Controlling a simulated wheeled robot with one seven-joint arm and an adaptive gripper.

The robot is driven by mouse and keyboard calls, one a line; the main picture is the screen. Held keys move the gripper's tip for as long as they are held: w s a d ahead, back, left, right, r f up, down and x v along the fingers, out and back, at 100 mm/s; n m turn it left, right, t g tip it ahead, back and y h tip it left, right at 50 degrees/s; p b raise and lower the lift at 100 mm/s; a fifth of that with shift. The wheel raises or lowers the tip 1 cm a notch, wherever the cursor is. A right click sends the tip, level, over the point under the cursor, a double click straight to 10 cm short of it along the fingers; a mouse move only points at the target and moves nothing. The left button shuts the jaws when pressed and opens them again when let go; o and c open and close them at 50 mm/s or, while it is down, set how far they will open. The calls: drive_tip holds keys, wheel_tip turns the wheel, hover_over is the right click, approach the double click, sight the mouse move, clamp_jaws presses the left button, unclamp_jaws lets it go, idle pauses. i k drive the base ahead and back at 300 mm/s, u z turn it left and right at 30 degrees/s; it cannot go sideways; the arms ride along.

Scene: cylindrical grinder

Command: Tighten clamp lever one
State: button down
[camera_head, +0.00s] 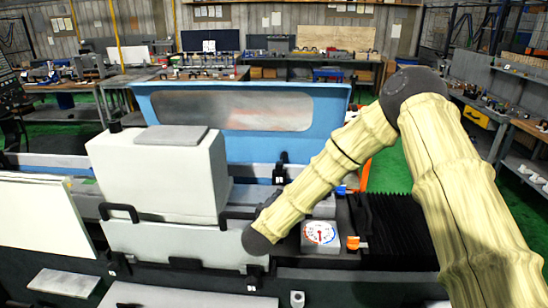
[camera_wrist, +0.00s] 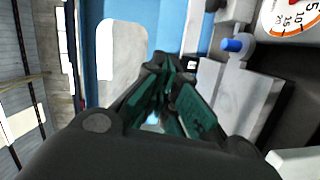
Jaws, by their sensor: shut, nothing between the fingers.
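A small blue-tipped lever (camera_head: 341,190) and an orange-tipped lever (camera_head: 352,243) stand on the grinder table beside a round dial gauge (camera_head: 320,233). I cannot tell which, if either, is clamp lever one. The blue tip (camera_wrist: 235,44) also shows in the wrist view, right of my gripper (camera_wrist: 166,64) and apart from it. My gripper is shut and empty, its dark green fingers together. A small black part (camera_wrist: 190,63) with a pale edge shows just right of the fingertips; contact is unclear.
A large white housing (camera_head: 160,172) stands left of my arm. Black bellows (camera_head: 395,225) cover the table on the right. A blue guard with a window (camera_head: 240,110) rises behind. The dial gauge (camera_wrist: 290,18) is at the wrist view's upper right.

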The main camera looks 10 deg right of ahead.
sight(282, 160)
drive_tip(key=i, duration=1.35)
